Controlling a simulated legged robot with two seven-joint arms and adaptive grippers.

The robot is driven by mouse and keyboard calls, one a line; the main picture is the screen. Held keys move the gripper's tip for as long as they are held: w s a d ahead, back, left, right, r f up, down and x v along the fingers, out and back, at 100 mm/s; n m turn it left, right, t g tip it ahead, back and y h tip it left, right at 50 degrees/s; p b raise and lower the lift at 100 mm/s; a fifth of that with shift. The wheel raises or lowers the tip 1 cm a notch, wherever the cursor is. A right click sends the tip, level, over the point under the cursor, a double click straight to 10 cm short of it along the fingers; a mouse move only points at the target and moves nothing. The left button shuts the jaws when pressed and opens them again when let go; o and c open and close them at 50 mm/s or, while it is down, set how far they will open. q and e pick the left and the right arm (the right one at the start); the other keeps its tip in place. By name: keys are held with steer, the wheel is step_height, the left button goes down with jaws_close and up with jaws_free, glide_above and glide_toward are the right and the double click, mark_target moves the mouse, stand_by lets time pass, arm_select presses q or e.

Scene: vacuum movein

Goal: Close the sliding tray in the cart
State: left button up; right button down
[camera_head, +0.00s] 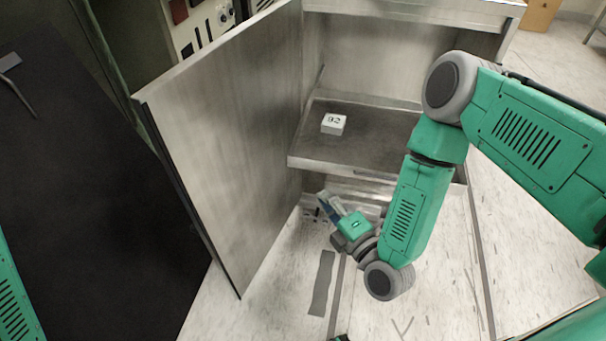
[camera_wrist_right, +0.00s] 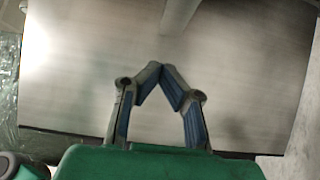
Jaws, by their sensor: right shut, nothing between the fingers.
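The sliding tray (camera_head: 375,148), a grey metal shelf, sticks out from the open metal cart (camera_head: 365,50). A small white box marked 92 (camera_head: 333,124) lies on the tray. My right gripper (camera_head: 324,203) is low in front of the cart, below the tray's front edge and beside the open door. In the right wrist view its blue-padded fingers (camera_wrist_right: 161,70) meet at the tips with nothing between them. A smooth metal panel (camera_wrist_right: 95,75) fills the view behind them; I cannot tell which cart part it is. My right arm hides the tray's right end. My left gripper is not in view.
The cart's metal door (camera_head: 225,150) stands open on the left of the tray. A large black panel (camera_head: 90,190) stands further left, with equipment (camera_head: 205,25) behind. The pale floor (camera_head: 440,290) in front is mostly clear.

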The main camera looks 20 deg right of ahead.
steer(key=b, duration=0.3)
glide_toward(304, 159)
steer(key=w+a, duration=0.4)
steer(key=shift+w+d+f+b, duration=0.1)
steer(key=shift+w+d+b, duration=0.15)
steer(key=shift+w, duration=0.25)
steer(key=shift+w+d+b, duration=0.1)
steer(key=shift+w+d, duration=0.25)
steer(key=shift+w, duration=0.15)
steer(key=shift+w+d, duration=0.25)
steer(key=shift+d, duration=0.05)
steer(key=shift+w+d, duration=0.25)
steer(key=shift+d, duration=0.15)
steer(key=shift+a, duration=0.25)
steer(key=shift+w, duration=0.1)
